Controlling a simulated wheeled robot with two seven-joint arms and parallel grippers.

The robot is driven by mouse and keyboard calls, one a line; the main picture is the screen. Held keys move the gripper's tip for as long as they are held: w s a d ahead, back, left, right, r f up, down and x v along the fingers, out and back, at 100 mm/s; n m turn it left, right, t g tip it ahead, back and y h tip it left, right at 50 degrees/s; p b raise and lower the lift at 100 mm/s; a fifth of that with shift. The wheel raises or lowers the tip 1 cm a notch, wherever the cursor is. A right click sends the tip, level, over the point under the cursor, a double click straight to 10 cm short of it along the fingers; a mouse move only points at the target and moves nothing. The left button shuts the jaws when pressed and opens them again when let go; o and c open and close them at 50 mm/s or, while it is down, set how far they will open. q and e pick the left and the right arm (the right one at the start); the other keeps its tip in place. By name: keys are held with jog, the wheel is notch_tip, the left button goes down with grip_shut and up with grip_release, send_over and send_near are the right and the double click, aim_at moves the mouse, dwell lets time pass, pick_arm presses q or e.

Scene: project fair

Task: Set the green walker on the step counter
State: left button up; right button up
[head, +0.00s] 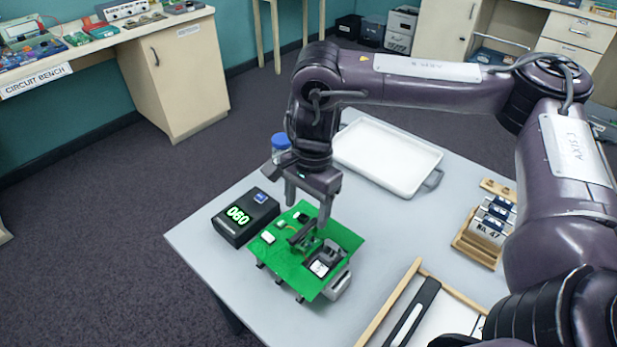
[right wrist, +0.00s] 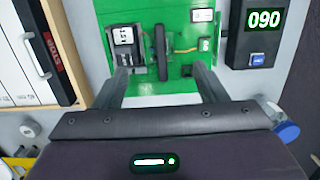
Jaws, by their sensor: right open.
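The green walker (head: 333,238) is a green board with small parts on top and short dark feet along its near edge. It sits on the grey table, and it also shows in the right wrist view (right wrist: 187,15). The step counter (head: 232,229) is a black box with a lit green display and a blue button, just left of the walker; the right wrist view shows it too (right wrist: 241,45). My right gripper (head: 308,210) is open and empty. Its fingers point down over the walker, on either side of a dark upright bar (right wrist: 160,52) on it. My left gripper is not in view.
A white tray (head: 385,150) lies at the back of the table (head: 400,235). A blue-capped jar (head: 281,142) stands behind my right gripper. A wooden rack (head: 462,243) and a wood-framed tray (head: 378,318) lie to the right. The circuit bench (head: 170,75) is at the far left.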

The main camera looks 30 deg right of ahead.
jog(key=r, duration=0.4)
jog(key=r+p, duration=0.1)
jog(key=r, duration=0.1)
jog(key=shift+w+d, duration=0.1)
jog(key=shift+d, duration=0.2)
jog(key=shift+f, duration=0.1)
